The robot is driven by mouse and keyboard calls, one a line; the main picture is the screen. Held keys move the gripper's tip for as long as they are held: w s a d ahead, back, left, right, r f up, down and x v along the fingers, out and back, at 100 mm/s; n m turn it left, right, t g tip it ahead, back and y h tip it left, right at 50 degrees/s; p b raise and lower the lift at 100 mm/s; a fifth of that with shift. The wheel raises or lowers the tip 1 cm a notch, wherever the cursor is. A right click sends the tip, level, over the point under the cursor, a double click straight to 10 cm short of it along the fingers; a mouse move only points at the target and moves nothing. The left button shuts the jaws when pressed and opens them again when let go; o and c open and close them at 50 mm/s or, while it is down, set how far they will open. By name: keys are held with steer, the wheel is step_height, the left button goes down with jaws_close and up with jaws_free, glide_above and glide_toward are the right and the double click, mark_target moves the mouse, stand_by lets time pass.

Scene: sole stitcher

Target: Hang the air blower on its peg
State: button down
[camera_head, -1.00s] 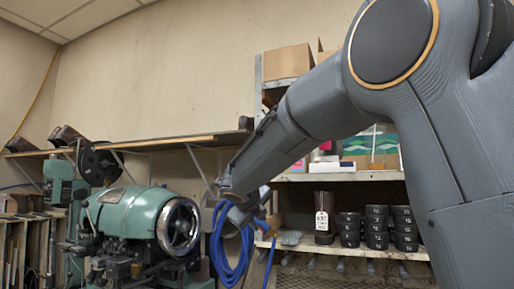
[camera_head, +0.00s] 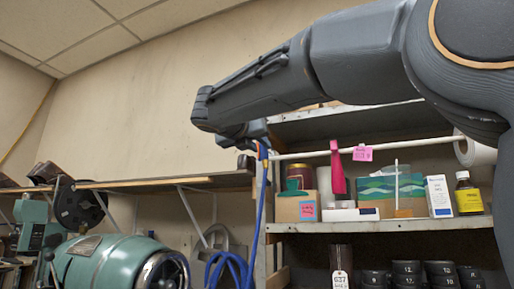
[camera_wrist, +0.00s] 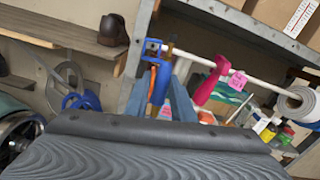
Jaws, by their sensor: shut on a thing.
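My gripper (camera_head: 256,132) is raised at the end of my arm, in front of the shelf's left post. In the wrist view my gripper (camera_wrist: 170,78) is shut on the air blower (camera_wrist: 152,50), a blue piece with an orange part. In the head view only a small blue and orange bit of the blower (camera_head: 263,148) shows below my gripper. Its blue hose (camera_head: 259,205) hangs down to a loose coil. A white rail (camera_head: 300,154) runs along the shelf front, with a pink tag (camera_head: 362,153) on it. I cannot clearly tell which part is the peg.
A pink-handled item (camera_head: 338,168) hangs at the rail. The shelf (camera_head: 400,225) behind holds boxes and bottles. A green machine (camera_head: 120,265) stands at lower left. A wall ledge (camera_head: 130,184) ends near the shelf post. The wall above the ledge is clear.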

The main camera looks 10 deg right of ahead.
steer(key=f+x, duration=0.1)
steer(key=x, duration=0.7)
stand_by(0.7)
steer(key=shift+w+f, duration=0.1)
steer(key=shift+w, duration=0.1)
steer(key=shift+w+d+m+b, duration=0.3)
steer(key=shift+w+m, duration=0.2)
steer(key=shift+w, duration=0.2)
steer(key=shift+w, duration=0.1)
steer(key=shift+p, duration=0.4)
stand_by(1.0)
steer(key=shift+p+x, duration=0.75)
steer(key=shift+x, duration=0.75)
stand_by(1.1)
steer(key=shift+w+f, duration=0.1)
steer(key=shift+f, duration=0.45)
stand_by(0.6)
